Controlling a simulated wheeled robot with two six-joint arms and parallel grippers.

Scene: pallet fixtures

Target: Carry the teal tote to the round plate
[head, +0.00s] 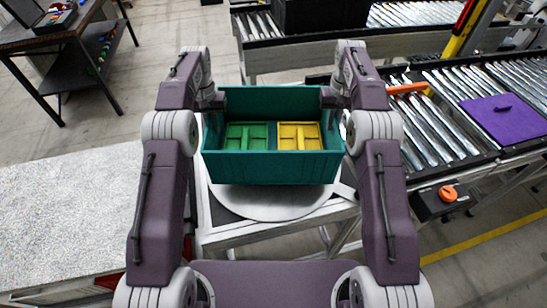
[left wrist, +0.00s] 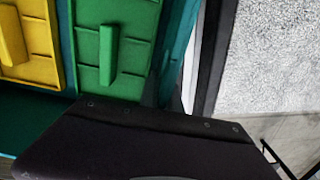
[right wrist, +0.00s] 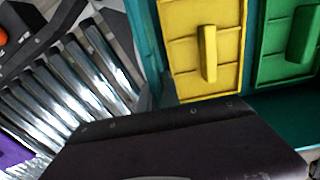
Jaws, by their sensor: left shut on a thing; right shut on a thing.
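The teal tote (head: 270,168) is in the middle of the head view, level, between my two arms. A green panel (head: 247,136) and a yellow panel (head: 298,136) lie side by side inside it. My left gripper (head: 216,99) is shut on the tote's left side wall, and my right gripper (head: 329,98) is shut on its right side wall; the fingertips are mostly hidden. The round plate (head: 270,207) is grey and shows below the tote's near side. The tote covers its far part, and I cannot tell whether they touch. The wrist views show the green panel (left wrist: 115,45) and yellow panel (right wrist: 203,50).
The plate sits on a metal-framed stand (head: 225,238). A speckled white counter (head: 70,215) is at the left. Roller conveyors (head: 440,125) are at the right, with a purple panel (head: 507,117) and an orange knob (head: 448,193) nearby. A dark workbench (head: 65,40) stands far left.

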